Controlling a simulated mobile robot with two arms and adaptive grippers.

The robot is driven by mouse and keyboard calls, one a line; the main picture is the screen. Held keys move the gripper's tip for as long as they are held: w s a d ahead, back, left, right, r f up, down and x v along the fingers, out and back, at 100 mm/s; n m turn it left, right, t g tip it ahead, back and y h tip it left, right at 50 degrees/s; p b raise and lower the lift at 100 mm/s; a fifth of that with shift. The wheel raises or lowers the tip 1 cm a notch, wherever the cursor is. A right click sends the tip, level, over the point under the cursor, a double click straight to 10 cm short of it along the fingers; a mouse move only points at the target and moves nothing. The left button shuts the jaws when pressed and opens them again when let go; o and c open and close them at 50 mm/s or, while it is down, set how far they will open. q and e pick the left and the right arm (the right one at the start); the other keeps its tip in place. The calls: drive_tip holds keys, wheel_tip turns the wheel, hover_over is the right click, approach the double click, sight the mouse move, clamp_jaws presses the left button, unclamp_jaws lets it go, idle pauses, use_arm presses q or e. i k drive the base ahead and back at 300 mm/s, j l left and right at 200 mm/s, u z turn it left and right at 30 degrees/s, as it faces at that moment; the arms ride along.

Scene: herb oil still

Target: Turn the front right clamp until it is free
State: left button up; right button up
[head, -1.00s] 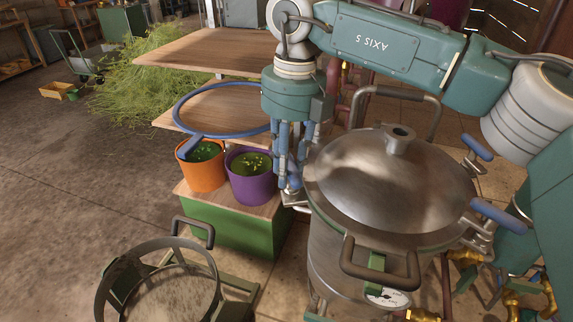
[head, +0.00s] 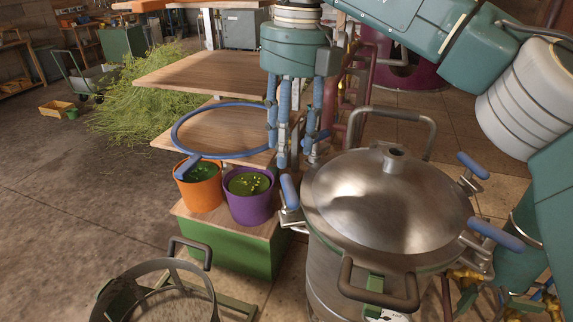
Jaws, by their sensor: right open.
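The steel still (head: 335,275) stands right of centre under a domed steel lid (head: 385,200). Clamps with blue handles sit around its rim. The front right clamp (head: 497,235) has its handle sticking out to the right. A back right clamp (head: 473,166) also points outward. A left-side clamp (head: 290,192) has its handle tilted up, and a blue handle (head: 316,138) shows at the back left. My right gripper (head: 290,145) points down, open and empty, above and behind the left-side clamp, apart from it. My left gripper is not in view.
An orange bucket (head: 201,188) and a purple bucket (head: 250,200) stand on a green-sided box (head: 230,240) left of the still. A blue ring (head: 180,135) lies by the wooden shelves (head: 205,75). A round metal frame (head: 155,300) stands at the lower left.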

sight(482, 255)
drive_tip(key=z, duration=1.25)
drive_tip(key=k+l, duration=0.15)
drive_tip(key=k+u, duration=0.05)
drive_tip(key=k, duration=0.05)
